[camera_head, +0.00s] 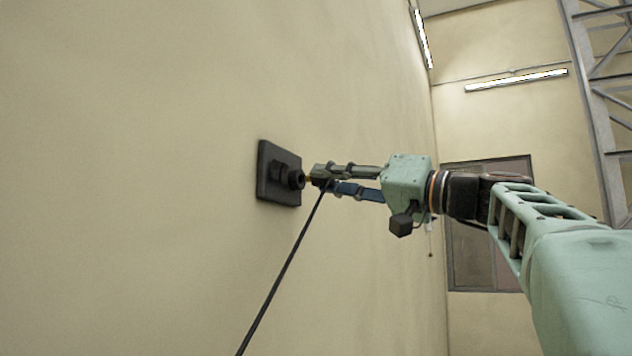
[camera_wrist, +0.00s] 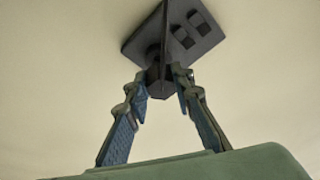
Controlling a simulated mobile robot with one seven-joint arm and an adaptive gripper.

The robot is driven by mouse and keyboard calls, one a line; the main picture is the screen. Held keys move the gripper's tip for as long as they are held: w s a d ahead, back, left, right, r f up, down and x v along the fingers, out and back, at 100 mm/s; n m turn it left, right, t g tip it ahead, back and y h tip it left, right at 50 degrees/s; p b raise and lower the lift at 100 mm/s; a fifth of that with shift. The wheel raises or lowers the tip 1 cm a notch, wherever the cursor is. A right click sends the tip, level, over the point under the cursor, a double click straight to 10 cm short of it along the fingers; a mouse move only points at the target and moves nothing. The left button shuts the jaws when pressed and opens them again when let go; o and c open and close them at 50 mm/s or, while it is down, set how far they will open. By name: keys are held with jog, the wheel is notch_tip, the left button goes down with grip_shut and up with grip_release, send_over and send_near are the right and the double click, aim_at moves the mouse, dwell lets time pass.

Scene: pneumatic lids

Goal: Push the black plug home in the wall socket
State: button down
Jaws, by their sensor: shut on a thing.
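The wall socket (camera_head: 266,190) is a dark square plate on the wall with a round black port standing out from it. My gripper (camera_head: 326,177) is shut on the black plug (camera_head: 318,182) just right of the port. A bit of brass shows between plug and port, so the plug is not flush; whether its tip is inside the port I cannot tell. A black cable hangs from the plug to the lower left. In the wrist view the fingers (camera_wrist: 162,75) close around the dark plug (camera_wrist: 155,80), which overlaps the socket plate (camera_wrist: 205,42) and hides the port.
The beige wall (camera_head: 130,150) around the socket is bare. A window or door (camera_head: 490,250) and a grey metal frame (camera_head: 598,110) stand far back on the right. The black cable (camera_head: 280,275) crosses the space below my gripper.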

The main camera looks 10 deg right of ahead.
jog(key=shift+w+a, duration=0.75)
jog(key=shift+a, duration=0.3)
jog(key=c, duration=1.6)
grip_release()
jog(key=shift+s+d+f+b, duration=0.25)
jog(key=shift+s+d+b, duration=0.05)
jog(key=shift+d+b, duration=0.15)
jog(key=shift+b+v, duration=1.2)
jog(key=shift+v, duration=1.65)
jog(key=shift+s+r, duration=0.1)
jog(key=shift+s, duration=0.05)
jog(key=v, duration=1.2)
